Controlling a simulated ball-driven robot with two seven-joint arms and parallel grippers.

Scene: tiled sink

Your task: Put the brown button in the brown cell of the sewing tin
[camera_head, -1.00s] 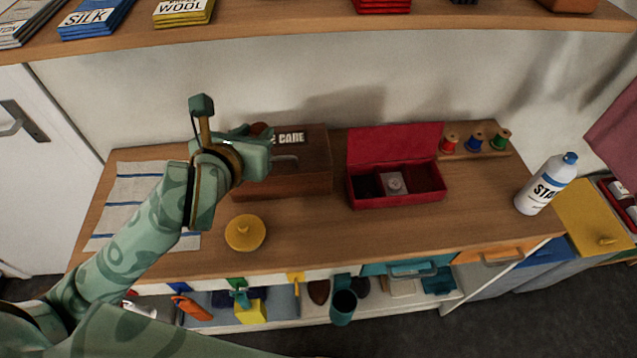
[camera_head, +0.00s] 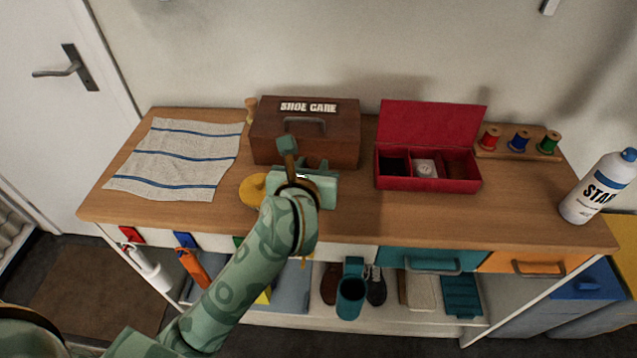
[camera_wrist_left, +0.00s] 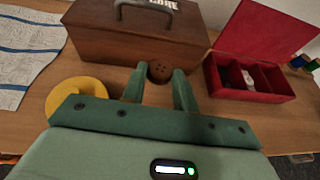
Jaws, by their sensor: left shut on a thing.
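My left gripper (camera_head: 312,166) is in front of the brown shoe care box. In the left wrist view its fingers (camera_wrist_left: 159,82) are shut on a round brown button (camera_wrist_left: 159,70) with small holes. The button is hidden behind the gripper in the head view. The red sewing tin (camera_head: 428,186) stands open to the right of the gripper, its lid (camera_head: 432,123) raised at the back. My right gripper is not in view.
The shoe care box (camera_head: 305,138) stands behind the gripper. A yellow round object (camera_head: 252,190) lies to its left, beyond it a striped cloth (camera_head: 185,160). Thread spools (camera_head: 519,141) and a white bottle (camera_head: 600,188) stand at the right. The counter before the tin is clear.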

